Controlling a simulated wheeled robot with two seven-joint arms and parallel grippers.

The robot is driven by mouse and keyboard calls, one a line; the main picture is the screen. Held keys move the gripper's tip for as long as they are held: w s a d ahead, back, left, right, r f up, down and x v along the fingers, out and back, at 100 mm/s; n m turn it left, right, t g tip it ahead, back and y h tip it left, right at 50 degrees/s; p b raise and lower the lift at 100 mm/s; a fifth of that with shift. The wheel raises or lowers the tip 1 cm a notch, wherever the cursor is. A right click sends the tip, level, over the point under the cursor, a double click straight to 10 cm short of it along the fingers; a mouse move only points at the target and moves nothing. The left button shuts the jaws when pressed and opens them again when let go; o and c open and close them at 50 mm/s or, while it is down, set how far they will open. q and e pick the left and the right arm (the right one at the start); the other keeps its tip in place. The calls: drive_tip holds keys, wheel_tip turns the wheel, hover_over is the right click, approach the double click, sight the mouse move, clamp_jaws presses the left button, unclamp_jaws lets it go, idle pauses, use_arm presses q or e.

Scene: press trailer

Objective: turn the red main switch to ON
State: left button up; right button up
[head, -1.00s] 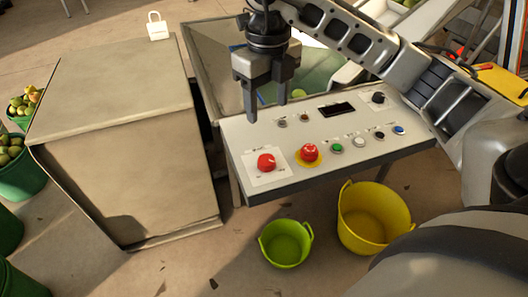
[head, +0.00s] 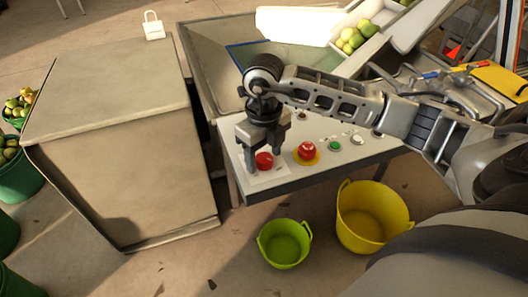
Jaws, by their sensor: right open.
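The red main switch (head: 264,160) is a red knob on a white plate at the left front of the sloped control panel (head: 235,157). My right gripper (head: 265,171) is open, pointing down, with one finger on each side of the knob. I cannot tell whether the fingers touch it. The knob's pointer and the plate's lettering are too small or covered to read. My left gripper is not in view.
A red mushroom button (head: 307,151) on a yellow ring sits just right of the switch, then a green button (head: 334,145). A large metal cabinet (head: 120,130) stands left of the panel. A green bucket (head: 285,243) and a yellow bucket (head: 370,218) stand on the floor below.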

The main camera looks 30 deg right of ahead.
drive_tip(key=c, duration=1)
